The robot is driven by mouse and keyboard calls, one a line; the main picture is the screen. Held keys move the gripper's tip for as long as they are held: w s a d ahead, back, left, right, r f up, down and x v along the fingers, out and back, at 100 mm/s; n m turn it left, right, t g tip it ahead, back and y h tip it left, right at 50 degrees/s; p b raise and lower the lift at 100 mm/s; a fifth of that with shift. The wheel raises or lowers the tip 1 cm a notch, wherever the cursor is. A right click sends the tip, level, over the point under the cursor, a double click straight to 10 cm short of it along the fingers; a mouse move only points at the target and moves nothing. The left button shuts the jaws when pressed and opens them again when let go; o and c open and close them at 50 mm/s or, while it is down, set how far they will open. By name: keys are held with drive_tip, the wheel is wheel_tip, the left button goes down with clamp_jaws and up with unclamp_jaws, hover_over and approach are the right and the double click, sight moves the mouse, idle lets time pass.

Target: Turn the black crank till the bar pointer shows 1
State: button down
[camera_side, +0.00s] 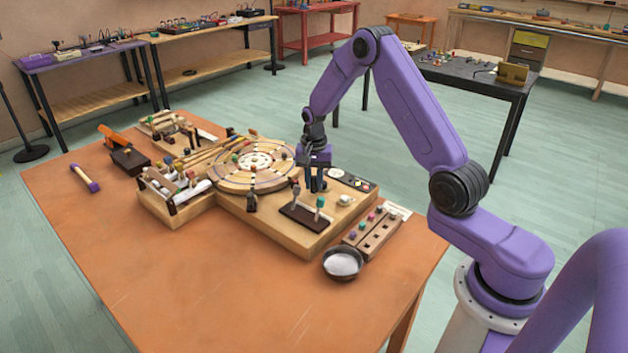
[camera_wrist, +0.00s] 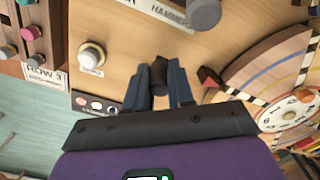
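My gripper (camera_side: 316,188) points down at the right back part of the wooden board. In the wrist view its two dark fingers (camera_wrist: 160,80) are closed on either side of an upright black knob (camera_wrist: 160,72), apparently the handle of the black crank. The crank's arm is hidden beneath it. The round wooden wheel (camera_side: 256,162) with a pale numbered centre lies left of my gripper. I cannot tell which number the bar pointer shows.
A white knob (camera_wrist: 91,57) and a panel with coloured buttons (camera_side: 352,180) are close to my gripper. A rack of coloured pegs (camera_side: 376,230) and a metal bowl (camera_side: 343,263) are on the orange table, whose front left is clear.

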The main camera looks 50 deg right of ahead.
drive_tip(key=shift+s, duration=0.1)
drive_tip(key=n, duration=0.1)
drive_tip(key=s+n, duration=0.1)
drive_tip(key=n, duration=0.1)
drive_tip(key=shift+d, duration=0.1)
drive_tip(key=n, duration=0.1)
drive_tip(key=s+n, duration=0.1)
drive_tip(key=shift+d+n, duration=0.25)
drive_tip(key=shift+n, duration=0.15)
drive_tip(key=n, duration=0.2)
drive_tip(key=shift+s+d+n, duration=0.25)
drive_tip(key=shift+s+n, duration=0.05)
drive_tip(key=shift+s, duration=0.1)
drive_tip(key=shift+s+d+n, duration=0.2)
drive_tip(key=shift+d+n, duration=0.05)
drive_tip(key=shift+n, duration=0.6)
drive_tip(key=shift+s+d+n, duration=0.15)
drive_tip(key=shift+d+n, duration=0.1)
drive_tip(key=shift+n, duration=0.6)
drive_tip(key=shift+r, duration=0.1)
drive_tip(key=c, duration=1)
unclamp_jaws()
drive_tip(key=shift+o, duration=0.2)
